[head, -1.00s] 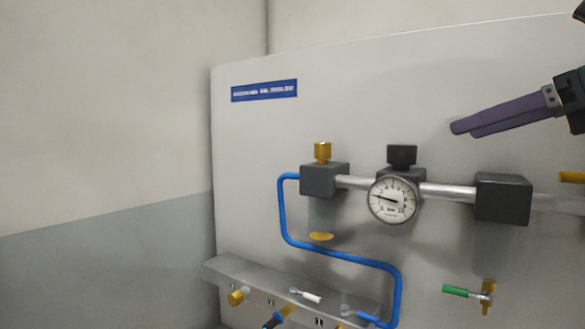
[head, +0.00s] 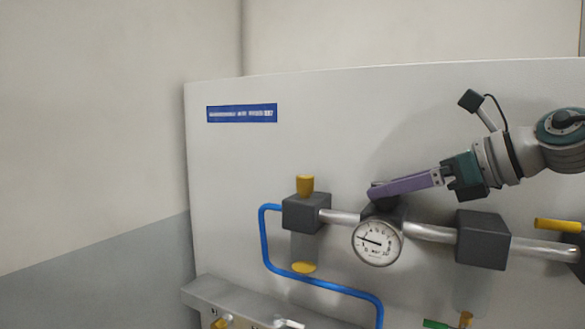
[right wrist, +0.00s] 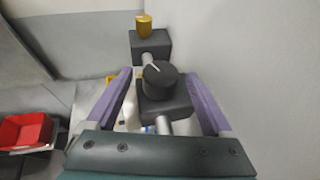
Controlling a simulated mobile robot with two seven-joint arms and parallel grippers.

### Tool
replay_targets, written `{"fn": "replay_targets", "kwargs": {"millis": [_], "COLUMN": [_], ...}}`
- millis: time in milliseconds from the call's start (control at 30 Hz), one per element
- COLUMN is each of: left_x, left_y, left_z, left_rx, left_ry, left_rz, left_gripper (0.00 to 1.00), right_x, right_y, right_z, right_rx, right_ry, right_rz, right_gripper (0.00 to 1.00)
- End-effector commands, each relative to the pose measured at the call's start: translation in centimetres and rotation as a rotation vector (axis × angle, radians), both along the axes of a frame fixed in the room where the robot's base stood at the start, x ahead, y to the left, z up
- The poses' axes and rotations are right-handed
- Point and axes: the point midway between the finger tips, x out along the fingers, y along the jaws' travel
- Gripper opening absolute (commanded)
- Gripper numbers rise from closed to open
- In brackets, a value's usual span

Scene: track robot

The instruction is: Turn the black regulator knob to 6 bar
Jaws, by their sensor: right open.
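The black regulator knob (right wrist: 163,82) with a white pointer line shows in the right wrist view, on top of a dark regulator block (right wrist: 166,107). In the head view it is mostly hidden by my right gripper. My right gripper (head: 374,190) has purple fingers and comes in from the right. In the right wrist view its open fingers (right wrist: 158,78) stand on either side of the knob, with gaps visible. The round white gauge (head: 377,242) is below the knob; its needle points left and slightly up, the numbers too small to read surely. My left gripper is out of view.
A yellow knob (head: 305,186) on a dark block stands left along the silver pipe (head: 428,232). Another dark block (head: 483,239) and a yellow handle (head: 557,225) are to the right. A blue hose (head: 266,245) runs below. A red bin (right wrist: 25,132) is lower left.

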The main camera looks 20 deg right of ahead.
Motion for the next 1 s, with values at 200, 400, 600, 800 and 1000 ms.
{"fn": "replay_targets", "kwargs": {"millis": [200, 400, 600, 800, 1000], "left_x": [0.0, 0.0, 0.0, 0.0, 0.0], "left_y": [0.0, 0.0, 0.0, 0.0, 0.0], "left_z": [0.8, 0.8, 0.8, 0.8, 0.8], "left_rx": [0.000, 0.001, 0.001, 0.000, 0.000], "left_ry": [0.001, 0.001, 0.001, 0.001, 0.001], "left_rz": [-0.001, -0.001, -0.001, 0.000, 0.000], "left_gripper": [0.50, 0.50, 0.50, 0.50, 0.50], "right_x": [1.6, 1.8, 1.8, 1.8, 1.8], "right_y": [0.7, 0.8, 0.8, 0.8, 0.8], "right_z": [-0.6, -0.9, -0.9, -0.9, -0.9], "right_rx": [0.002, -0.001, -0.001, 0.000, 0.000], "right_ry": [0.000, -0.001, -0.001, 0.000, 0.000], "right_rz": [-0.001, -0.001, -0.001, -0.001, -0.001], "right_gripper": [0.86, 0.86, 0.80, 0.58, 0.35]}}
